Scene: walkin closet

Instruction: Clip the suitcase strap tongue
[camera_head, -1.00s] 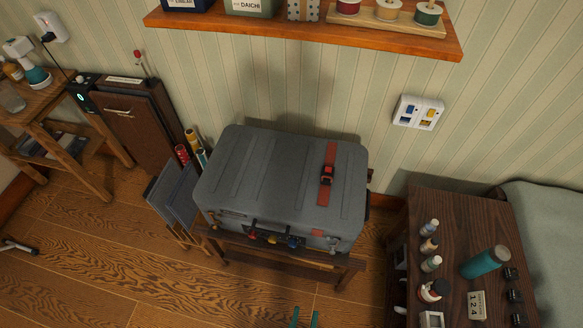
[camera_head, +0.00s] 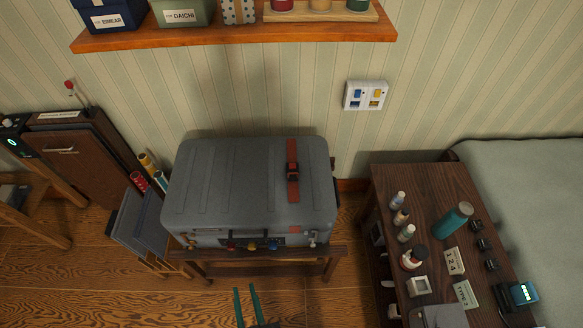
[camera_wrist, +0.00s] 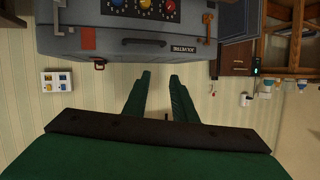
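The grey suitcase (camera_head: 225,190) lies flat on a wooden rack against the striped wall. A red-brown strap (camera_head: 293,188) runs over the right part of its lid, with a dark buckle (camera_head: 292,172) on it. A strap tongue cannot be told apart from the buckle at this size. In the wrist view, inverted, the suitcase front (camera_wrist: 115,44) shows an orange strap piece (camera_wrist: 88,38) and a small buckle-like part (camera_wrist: 99,63). My gripper (camera_head: 245,289), with green fingers, is open and empty in front of the suitcase, apart from it. It also shows in the wrist view (camera_wrist: 160,75).
The wooden rack (camera_head: 230,254) stands under the suitcase. A dark wooden table (camera_head: 395,182) with bottles and small items stands at the right, beside a bed-like grey surface (camera_head: 520,185). A shelf (camera_head: 235,32) hangs above. Grey panels and rolled tubes stand left. Floor in front is clear.

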